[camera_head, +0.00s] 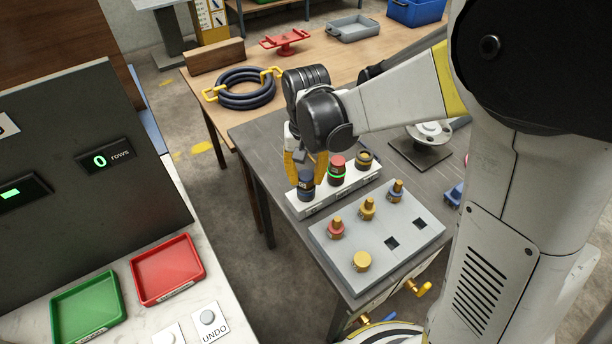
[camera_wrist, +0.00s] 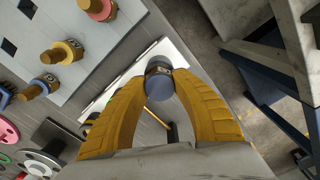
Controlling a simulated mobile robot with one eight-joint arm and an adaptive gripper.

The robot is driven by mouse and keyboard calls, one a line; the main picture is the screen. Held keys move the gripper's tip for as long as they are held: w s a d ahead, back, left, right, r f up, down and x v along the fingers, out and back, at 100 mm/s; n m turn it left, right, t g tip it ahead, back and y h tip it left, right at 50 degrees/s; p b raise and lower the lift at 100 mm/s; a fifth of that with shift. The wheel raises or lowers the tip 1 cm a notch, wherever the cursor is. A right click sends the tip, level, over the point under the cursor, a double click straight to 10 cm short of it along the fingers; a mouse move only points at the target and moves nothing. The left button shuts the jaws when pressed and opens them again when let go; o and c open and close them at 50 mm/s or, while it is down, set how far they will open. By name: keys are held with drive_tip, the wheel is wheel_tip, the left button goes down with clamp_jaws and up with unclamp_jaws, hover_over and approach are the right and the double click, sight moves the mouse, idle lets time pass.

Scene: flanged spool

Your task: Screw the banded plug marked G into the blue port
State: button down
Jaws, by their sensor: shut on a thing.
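My gripper (camera_head: 305,168) is at the left end of a white block (camera_head: 326,199) in the head view. Its orange fingers are shut on a dark plug (camera_wrist: 160,86) with a blue-grey end and a dark band carrying a small pale mark. I cannot read the mark as G. In the head view a dark blue piece (camera_head: 306,187) stands at the block's left end, directly below the fingers. I cannot tell where the plug ends and the blue port begins, or how far it is seated.
A grey panel (camera_head: 340,258) in front carries several brass pieces with coloured collars and two empty square holes. A coiled hose (camera_head: 244,88) lies behind.

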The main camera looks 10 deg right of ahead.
drive_tip(key=m, duration=0.5)
drive_tip(key=shift+m, duration=0.3)
drive_tip(key=m, duration=0.6)
drive_tip(key=shift+f+b, duration=0.1)
drive_tip(key=shift+b, duration=0.2)
drive_tip(key=shift+m, duration=0.3)
drive_tip(key=m, duration=0.5)
drive_tip(key=shift+m, duration=0.4)
drive_tip(key=m, duration=0.6)
drive_tip(key=shift+s, duration=0.1)
